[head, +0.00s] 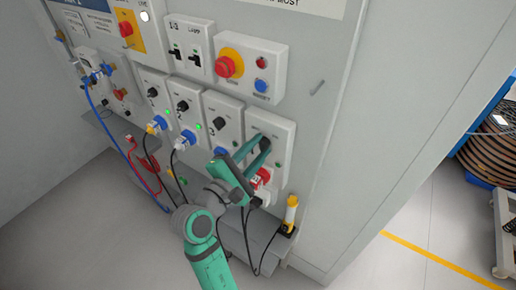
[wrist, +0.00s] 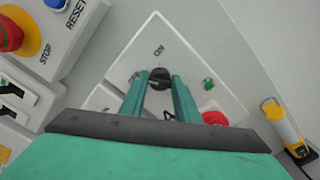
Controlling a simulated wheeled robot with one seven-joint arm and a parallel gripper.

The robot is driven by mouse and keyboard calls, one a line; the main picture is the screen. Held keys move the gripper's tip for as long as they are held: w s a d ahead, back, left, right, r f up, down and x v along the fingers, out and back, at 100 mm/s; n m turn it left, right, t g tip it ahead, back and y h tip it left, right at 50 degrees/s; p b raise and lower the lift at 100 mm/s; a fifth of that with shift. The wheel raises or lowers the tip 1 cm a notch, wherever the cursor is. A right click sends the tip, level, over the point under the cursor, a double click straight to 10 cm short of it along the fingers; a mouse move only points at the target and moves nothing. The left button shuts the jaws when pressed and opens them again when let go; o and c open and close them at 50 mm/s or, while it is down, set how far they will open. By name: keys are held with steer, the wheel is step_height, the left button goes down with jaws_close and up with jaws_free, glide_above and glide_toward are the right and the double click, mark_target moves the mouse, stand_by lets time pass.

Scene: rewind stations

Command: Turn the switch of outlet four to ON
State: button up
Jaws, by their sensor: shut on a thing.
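The outlet four panel (head: 286,133) is the rightmost light grey plate in the row; its number is hidden by my gripper. My gripper (head: 262,142) reaches it from below. In the wrist view my gripper (wrist: 160,84) is shut on the black switch knob (wrist: 160,73), one teal finger on each side. The ON mark (wrist: 159,50) is printed above the knob. The knob's exact pointing direction cannot be told. A green lamp (wrist: 208,84) sits right of the knob on the plate. A red plug (head: 263,176) is in the lower part of the panel.
Outlet three (head: 222,118) is just left, with its own black knob. A red stop button (head: 229,65) and blue reset button (head: 261,86) sit above. A yellow-and-white handheld item (head: 291,212) stands lower right. Cables hang below the row. The cabinet side at right is bare.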

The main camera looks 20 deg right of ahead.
steer(key=shift+f+m, duration=0.1)
steer(key=shift+m, duration=7.2)
steer(key=o, duration=1)
steer(key=v, duration=1.1)
